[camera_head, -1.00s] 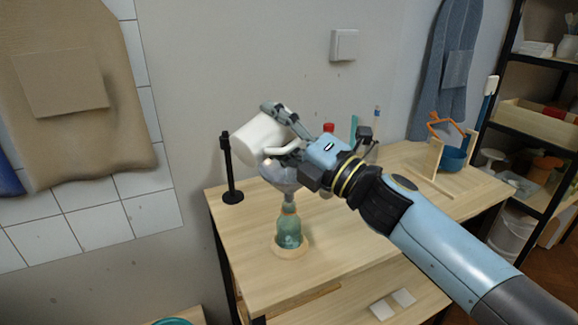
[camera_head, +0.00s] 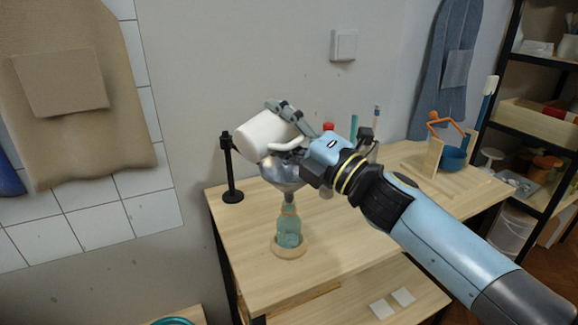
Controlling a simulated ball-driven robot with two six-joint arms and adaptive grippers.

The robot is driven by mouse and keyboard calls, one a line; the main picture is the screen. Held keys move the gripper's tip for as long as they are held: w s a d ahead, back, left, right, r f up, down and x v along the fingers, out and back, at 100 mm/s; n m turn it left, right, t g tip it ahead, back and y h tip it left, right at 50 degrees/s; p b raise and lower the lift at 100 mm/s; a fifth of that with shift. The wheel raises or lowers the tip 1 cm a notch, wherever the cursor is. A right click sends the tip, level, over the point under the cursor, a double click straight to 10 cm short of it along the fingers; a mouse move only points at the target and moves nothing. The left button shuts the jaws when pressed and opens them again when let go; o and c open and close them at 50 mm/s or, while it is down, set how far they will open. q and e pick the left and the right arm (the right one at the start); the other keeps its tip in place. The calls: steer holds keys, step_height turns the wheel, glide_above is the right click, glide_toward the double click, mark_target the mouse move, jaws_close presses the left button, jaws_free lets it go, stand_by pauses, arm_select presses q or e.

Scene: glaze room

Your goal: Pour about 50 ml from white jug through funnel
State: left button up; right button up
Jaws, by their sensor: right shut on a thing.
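The white jug (camera_head: 262,135) is held tilted, its mouth end towards the lower left, above the metal funnel (camera_head: 281,172). My right gripper (camera_head: 290,125) is shut on the jug at its handle side. The funnel sits over a greenish glass bottle (camera_head: 289,229), its stem at the bottle's neck. The bottle stands upright in a pale wooden ring (camera_head: 290,250) on the table. I cannot make out a stream or the liquid level in the jug. My left gripper is not in view.
A black stand (camera_head: 231,170) rises just left of the funnel. Behind my right arm are a red-topped item and upright tools. A blue bowl (camera_head: 453,159) with a wooden frame is at the right. The wooden table (camera_head: 250,270) is clear in front of the bottle.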

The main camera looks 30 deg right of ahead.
steer(key=shift+s+a+m, duration=0.25)
steer(key=shift+a+m, duration=0.05)
steer(key=shift+w+d+r+m, duration=0.15)
steer(key=shift+w+d+m, duration=0.05)
steer(key=shift+d+m, duration=0.1)
stand_by(0.7)
steer(key=shift+s+a+m+h+p, duration=0.1)
steer(key=shift+a+m+h+p, duration=0.25)
steer(key=shift+m+h, duration=0.05)
stand_by(0.5)
